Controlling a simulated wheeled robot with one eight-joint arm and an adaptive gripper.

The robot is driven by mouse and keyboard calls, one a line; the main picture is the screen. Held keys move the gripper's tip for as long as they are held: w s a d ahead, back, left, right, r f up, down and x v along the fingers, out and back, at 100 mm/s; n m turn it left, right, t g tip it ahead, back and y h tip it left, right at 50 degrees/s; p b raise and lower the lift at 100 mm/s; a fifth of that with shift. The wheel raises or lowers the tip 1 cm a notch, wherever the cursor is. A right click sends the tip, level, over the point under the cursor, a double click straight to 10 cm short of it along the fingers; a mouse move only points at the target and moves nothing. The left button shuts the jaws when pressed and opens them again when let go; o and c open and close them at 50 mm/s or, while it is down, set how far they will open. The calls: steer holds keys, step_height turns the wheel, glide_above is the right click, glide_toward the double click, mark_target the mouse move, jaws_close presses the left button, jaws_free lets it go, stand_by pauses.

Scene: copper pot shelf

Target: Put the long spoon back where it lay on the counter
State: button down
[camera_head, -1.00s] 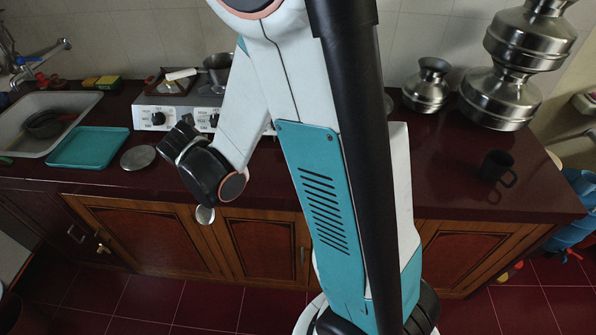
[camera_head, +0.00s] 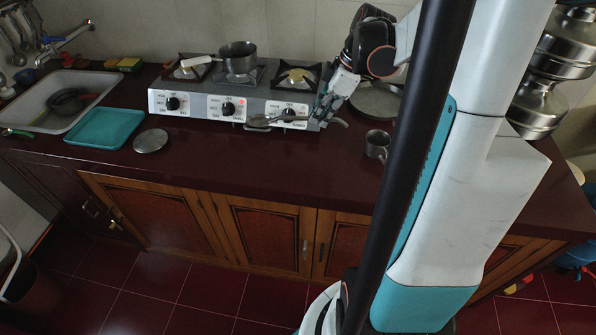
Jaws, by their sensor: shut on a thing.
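The long spoon (camera_head: 262,121) is metallic, its bowl in front of the stove's control panel and its handle running right past my gripper. My gripper (camera_head: 328,103) is at the right front corner of the stove, shut on the spoon. The spoon lies roughly level across the picture, low by the counter (camera_head: 230,165). I cannot tell whether it touches the counter top. My fingers hide part of the handle.
The stove (camera_head: 237,107) with a saucepan (camera_head: 238,56) stands left of the gripper. A metal mug (camera_head: 377,145) and a round pan or plate (camera_head: 376,101) are close by on the right. A teal tray (camera_head: 105,128) and round lid (camera_head: 151,140) lie left. The counter front is clear.

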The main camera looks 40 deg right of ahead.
steer(key=shift+s+d+r, duration=0.15)
steer(key=shift+r, duration=0.05)
steer(key=shift+f, duration=0.1)
step_height(320, 180, down, 20)
steer(key=b, duration=0.7)
steer(key=shift+r, duration=0.2)
steer(key=c, duration=1.7)
jaws_free()
steer(key=p+v, duration=0.1)
steer(key=v, duration=0.3)
steer(key=p+v, duration=0.2)
steer(key=v, duration=0.3)
steer(key=p+v, duration=0.2)
steer(key=v, duration=0.2)
steer(key=shift+d+r, duration=0.25)
steer(key=shift+d, duration=0.15)
